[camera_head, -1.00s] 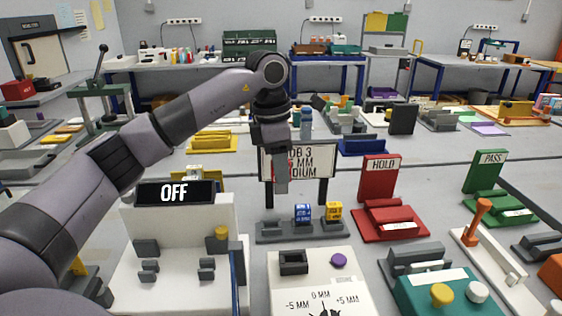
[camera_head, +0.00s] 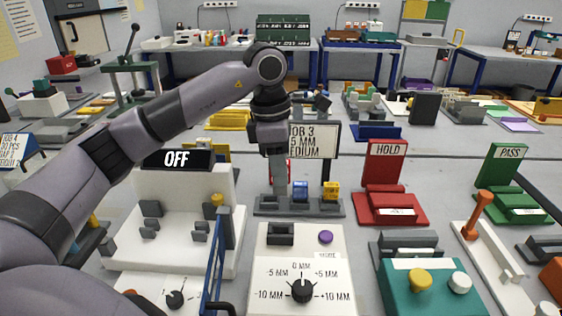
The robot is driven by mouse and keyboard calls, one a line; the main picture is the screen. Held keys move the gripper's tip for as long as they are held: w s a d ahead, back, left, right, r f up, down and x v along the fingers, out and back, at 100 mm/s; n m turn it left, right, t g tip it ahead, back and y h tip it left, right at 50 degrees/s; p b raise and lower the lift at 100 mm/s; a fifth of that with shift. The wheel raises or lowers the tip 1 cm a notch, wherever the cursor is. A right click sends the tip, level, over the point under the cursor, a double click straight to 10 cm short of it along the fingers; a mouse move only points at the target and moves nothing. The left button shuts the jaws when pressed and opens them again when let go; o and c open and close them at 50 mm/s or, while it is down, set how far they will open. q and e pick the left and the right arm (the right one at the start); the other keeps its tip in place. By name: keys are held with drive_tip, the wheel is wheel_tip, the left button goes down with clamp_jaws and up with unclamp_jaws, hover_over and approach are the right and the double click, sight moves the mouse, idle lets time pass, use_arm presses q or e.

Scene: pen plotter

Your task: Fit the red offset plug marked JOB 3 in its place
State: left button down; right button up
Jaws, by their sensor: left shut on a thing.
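My left gripper (camera_head: 280,184) reaches down from above to the left end of a grey rack (camera_head: 314,208). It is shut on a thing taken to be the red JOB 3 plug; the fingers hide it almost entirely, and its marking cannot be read. A blue plug (camera_head: 300,190) and a yellow plug (camera_head: 331,190) stand upright on the rack, to the right of the gripper. Behind the gripper, a sign (camera_head: 318,140) reads JOB 3, 5 MM; the gripper covers its left part. My right gripper is not in view.
In front is a white dial box (camera_head: 262,262) with a dark socket (camera_head: 280,234) and a purple button (camera_head: 326,237). A white machine (camera_head: 180,185) showing OFF stands left. A red HOLD stand (camera_head: 383,170), a green PASS stand (camera_head: 503,172) and a teal button box (camera_head: 440,300) are right.

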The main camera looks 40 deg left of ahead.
sight(280, 195)
use_arm(q)
drive_tip(key=shift+s+d+f, duration=0.1)
drive_tip(key=shift+s+d, duration=0.1)
drive_tip(key=shift+s, duration=0.05)
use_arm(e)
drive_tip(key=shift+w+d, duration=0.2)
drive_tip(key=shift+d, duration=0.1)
use_arm(q)
drive_tip(key=shift+f, duration=0.15)
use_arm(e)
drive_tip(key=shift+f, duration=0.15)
use_arm(q)
drive_tip(key=shift+f+b, duration=1.05)
drive_tip(key=shift+f, duration=0.05)
wheel_tip(280, 195, down, 4)
drive_tip(key=b, duration=0.2)
drive_tip(key=shift+r+b, duration=0.25)
drive_tip(key=shift+b, duration=0.1)
wheel_tip(280, 195, down, 3)
drive_tip(key=shift+r+b, duration=0.15)
drive_tip(key=shift+b, duration=0.75)
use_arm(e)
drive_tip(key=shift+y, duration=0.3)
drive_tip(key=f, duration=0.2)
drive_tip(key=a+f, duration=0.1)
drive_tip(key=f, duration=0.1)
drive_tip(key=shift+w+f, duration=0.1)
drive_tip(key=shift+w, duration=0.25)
